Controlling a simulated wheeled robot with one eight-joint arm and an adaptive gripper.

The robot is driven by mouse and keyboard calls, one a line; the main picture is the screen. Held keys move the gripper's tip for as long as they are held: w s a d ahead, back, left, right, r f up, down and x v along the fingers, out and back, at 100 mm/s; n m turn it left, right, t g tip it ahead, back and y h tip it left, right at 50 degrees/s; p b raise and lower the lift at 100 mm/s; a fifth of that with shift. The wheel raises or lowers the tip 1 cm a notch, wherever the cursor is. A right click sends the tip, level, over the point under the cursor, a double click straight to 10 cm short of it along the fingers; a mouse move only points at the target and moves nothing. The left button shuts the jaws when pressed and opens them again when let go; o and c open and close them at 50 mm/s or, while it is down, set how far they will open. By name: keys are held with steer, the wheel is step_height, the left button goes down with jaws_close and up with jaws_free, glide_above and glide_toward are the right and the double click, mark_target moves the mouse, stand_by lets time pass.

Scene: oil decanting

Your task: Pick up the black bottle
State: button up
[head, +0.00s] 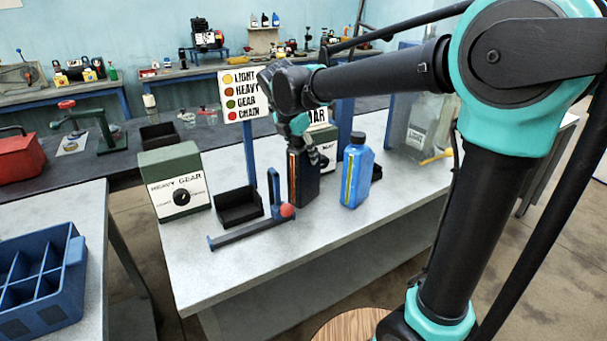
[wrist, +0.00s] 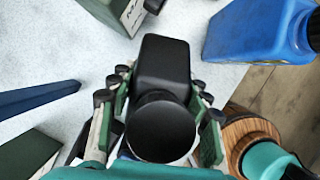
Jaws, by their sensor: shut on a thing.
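The black bottle (head: 304,186) stands upright on the grey-white table (head: 230,282), with a coloured strip on its side. My gripper (head: 306,152) is above it with the fingers around its upper part. In the wrist view the black bottle (wrist: 163,68) lies between the two fingers, its round cap nearest the camera. My gripper (wrist: 160,120) is shut on the bottle at its neck end. I cannot tell whether the bottle's base touches the table.
A blue bottle (head: 357,178) stands close to the right. A blue stand with a red ball (head: 287,210) is in front. A black tray (head: 240,208) and a green "HEAVY GEAR" box (head: 176,186) stand left. A sign (head: 243,97) rises behind. The table's front is clear.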

jaws_close()
